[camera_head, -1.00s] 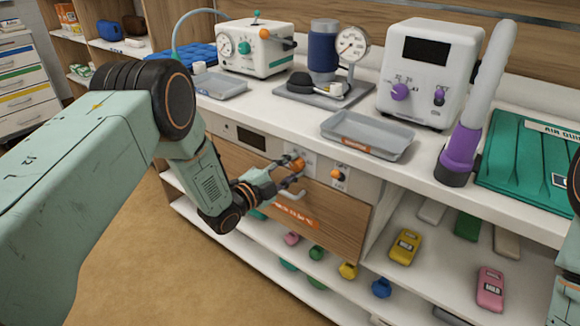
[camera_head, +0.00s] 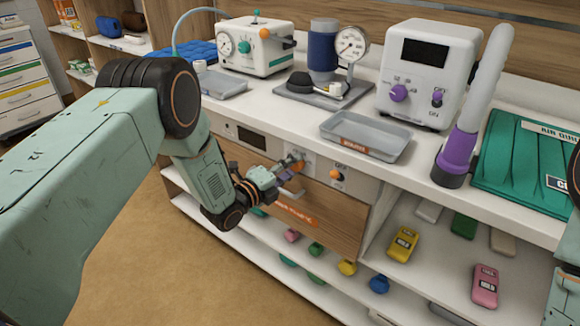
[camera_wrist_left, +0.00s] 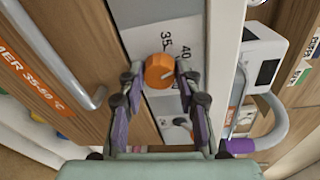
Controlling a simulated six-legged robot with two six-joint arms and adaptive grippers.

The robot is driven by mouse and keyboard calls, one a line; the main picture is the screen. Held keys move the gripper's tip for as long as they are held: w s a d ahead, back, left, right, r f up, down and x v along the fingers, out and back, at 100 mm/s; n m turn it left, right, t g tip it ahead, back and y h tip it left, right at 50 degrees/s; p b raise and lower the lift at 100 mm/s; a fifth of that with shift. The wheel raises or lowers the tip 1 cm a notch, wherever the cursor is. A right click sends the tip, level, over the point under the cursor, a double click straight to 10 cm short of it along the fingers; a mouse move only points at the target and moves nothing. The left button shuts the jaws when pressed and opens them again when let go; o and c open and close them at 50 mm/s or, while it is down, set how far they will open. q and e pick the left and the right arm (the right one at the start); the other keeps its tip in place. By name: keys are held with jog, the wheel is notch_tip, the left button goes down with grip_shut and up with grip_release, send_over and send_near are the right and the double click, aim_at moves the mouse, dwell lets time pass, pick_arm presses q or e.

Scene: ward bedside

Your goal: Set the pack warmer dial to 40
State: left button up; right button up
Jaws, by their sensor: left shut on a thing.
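The orange pack warmer dial (camera_wrist_left: 159,70) sits on a grey panel, between my left fingertips in the left wrist view. The marks 35 and 40 show on the panel beside it. A pale pointer line shows on the dial, but I cannot tell exactly which mark it meets. In the head view the dial (camera_head: 298,166) is partly hidden by my fingers. My left gripper (camera_head: 287,171) is shut on it; its fingers (camera_wrist_left: 155,79) stand on either side. My right gripper is not in view; only part of that arm shows at the right edge.
A wooden drawer front (camera_head: 275,205) with a grey handle (camera_wrist_left: 55,58) is close beside the dial. A second orange knob (camera_head: 336,174) sits to its right. Above, the counter bears a grey tray (camera_head: 365,136) and a white device with purple knobs (camera_head: 428,75).

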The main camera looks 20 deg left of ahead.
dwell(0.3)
pick_arm(q)
jog(key=o, duration=1.1)
jog(key=shift+o, duration=0.2)
jog(key=v, duration=1.2)
